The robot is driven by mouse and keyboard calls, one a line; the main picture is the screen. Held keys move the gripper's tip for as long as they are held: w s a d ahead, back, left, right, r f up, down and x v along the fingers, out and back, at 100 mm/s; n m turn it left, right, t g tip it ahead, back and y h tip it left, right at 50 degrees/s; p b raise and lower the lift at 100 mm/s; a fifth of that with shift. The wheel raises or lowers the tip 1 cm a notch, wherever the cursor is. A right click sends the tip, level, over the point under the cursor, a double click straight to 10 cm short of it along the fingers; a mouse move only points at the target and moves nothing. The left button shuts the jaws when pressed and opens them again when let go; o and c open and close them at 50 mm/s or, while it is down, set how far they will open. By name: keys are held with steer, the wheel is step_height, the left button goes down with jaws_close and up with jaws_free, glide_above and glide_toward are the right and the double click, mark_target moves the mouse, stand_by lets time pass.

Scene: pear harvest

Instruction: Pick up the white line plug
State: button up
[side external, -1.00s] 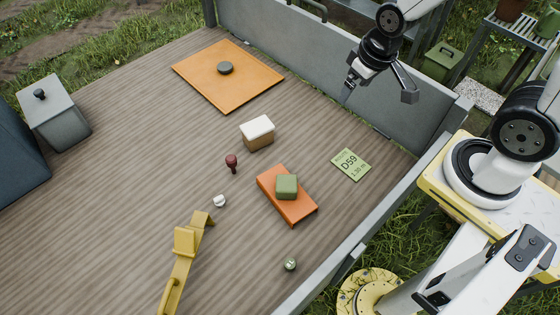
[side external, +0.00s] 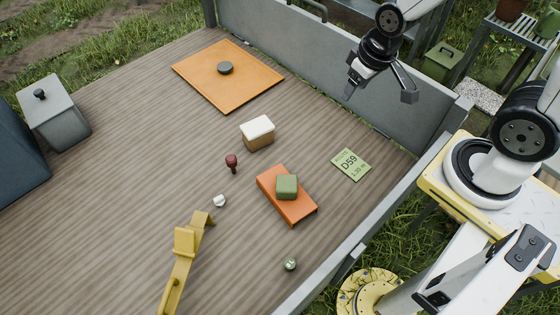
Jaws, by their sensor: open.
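A small white plug (side external: 219,201) lies on the wooden deck, left of the orange block and just above the yellow tool in the side external view. I take it to be the white line plug; its fine shape is too small to tell. My gripper (side external: 379,93) is open and empty, raised above the deck near the grey back wall. It is well apart from the plug, up and to the right of it.
Near the plug are a dark red knobbed piece (side external: 232,162), a yellow tool (side external: 182,262), a white-topped brown box (side external: 257,133) and an orange block (side external: 299,211) bearing a green block (side external: 287,186). A small greenish ball (side external: 290,264) lies near the front rail.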

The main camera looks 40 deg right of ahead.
steer(key=shift+w, duration=0.1)
steer(key=w+a+f+m+g+y, duration=0.2)
steer(key=w+a+f+m+y, duration=0.4)
steer(key=f, duration=0.6)
steer(key=w+a+f+m+g+y, duration=0.2)
steer(key=w+a+f+m+y, duration=0.2)
steer(key=w+a+f+m, duration=0.6)
steer(key=m+t+y, duration=0.3)
glide_toward(222, 198)
steer(key=shift+s+d+r, duration=0.2)
steer(key=shift+d+r, duration=0.1)
steer(key=shift+r, duration=0.15)
steer(key=shift+s+d+r, duration=0.2)
steer(key=shift+d+r, duration=0.15)
steer(key=shift+r, duration=0.1)
steer(key=shift+a+f+m+t, duration=0.15)
steer(key=shift+f+m+t, duration=0.4)
steer(key=shift+f, duration=0.3)
steer(key=x, duration=0.5)
steer(key=shift+x, duration=0.9)
